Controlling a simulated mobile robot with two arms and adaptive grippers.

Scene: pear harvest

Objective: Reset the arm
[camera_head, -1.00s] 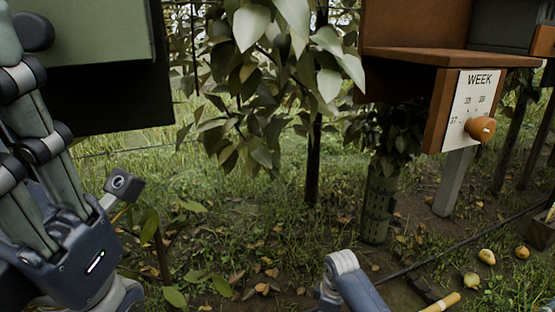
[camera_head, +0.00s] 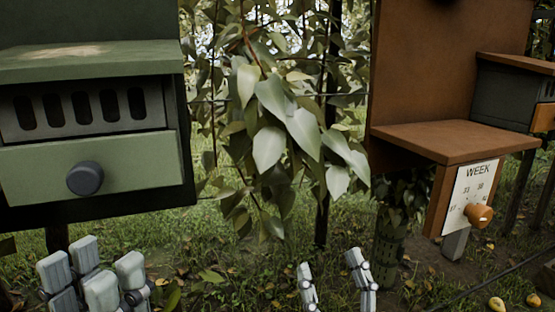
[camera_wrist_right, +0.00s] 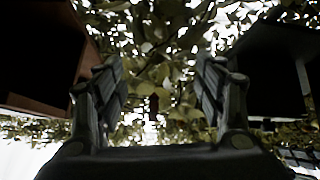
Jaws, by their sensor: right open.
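My left gripper (camera_head: 95,275) shows at the bottom left of the head view, below the green box; its grey fingers are close together and I cannot tell whether it is open or shut. My right gripper (camera_head: 332,280) is at the bottom middle of the head view with its two fingers apart. In the right wrist view the right gripper (camera_wrist_right: 158,100) is open, with nothing between its fingers and only foliage behind.
A green box (camera_head: 90,165) with a dark round knob (camera_head: 85,179) stands at the left. A brown box (camera_head: 440,140) with a week dial (camera_head: 466,197) and orange knob (camera_head: 479,214) stands at the right. Leaves (camera_head: 290,130) hang between them. Yellow pears (camera_head: 497,303) lie on the ground at lower right.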

